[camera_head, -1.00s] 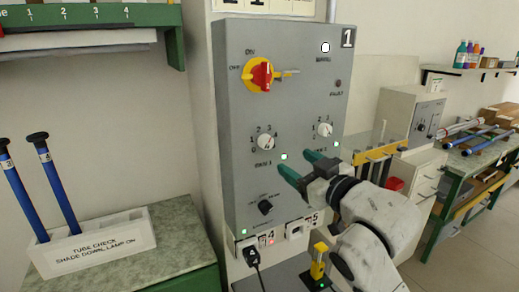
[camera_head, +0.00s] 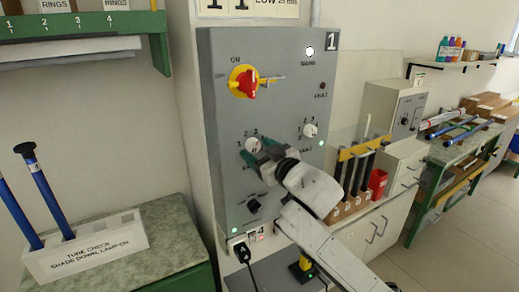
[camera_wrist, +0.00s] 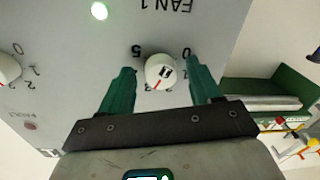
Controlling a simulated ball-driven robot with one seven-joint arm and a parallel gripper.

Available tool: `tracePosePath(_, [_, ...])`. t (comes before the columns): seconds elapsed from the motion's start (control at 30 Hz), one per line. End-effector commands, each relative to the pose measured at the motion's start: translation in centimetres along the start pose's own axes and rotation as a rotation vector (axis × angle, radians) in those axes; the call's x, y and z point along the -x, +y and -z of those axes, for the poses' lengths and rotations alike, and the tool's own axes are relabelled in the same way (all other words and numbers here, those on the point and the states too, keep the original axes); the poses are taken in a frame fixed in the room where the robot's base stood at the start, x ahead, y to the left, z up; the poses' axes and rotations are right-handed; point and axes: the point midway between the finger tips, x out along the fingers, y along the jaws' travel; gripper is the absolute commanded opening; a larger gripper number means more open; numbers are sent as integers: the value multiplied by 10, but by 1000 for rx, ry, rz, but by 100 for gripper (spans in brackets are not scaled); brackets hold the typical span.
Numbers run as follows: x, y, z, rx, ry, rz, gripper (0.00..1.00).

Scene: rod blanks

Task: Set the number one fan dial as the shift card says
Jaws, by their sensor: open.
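The number one fan dial (camera_head: 254,145) is a white round knob on the grey control panel (camera_head: 222,125). In the wrist view the dial (camera_wrist: 160,71), beside inverted FAN 1 lettering, has a red pointer mark at its lower edge; the digit it meets is too small to read surely. My gripper (camera_head: 261,152) is at the dial in the head view. In the wrist view my gripper (camera_wrist: 161,72) is open, its green fingers on either side of the dial; contact cannot be told. A card (camera_head: 250,7) above the panel is cut off; "LOW 25 min" shows.
A second white dial (camera_head: 310,130) sits to the right on the panel. A red-and-yellow switch (camera_head: 243,82) is above, and a black knob (camera_head: 254,206) is below. A rack of dark rods (camera_head: 358,170) and a red cup (camera_head: 377,183) stand to the right.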

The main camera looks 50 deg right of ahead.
Motion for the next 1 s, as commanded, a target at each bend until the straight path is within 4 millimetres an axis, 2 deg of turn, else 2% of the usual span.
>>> tracePosePath(0.2, [0,0,0,0,0,0,61])
tracePosePath(0.77, [0,0,0,0,0,1,8])
tracePosePath(1.0, [0,-1,-1,18,0,2,8])
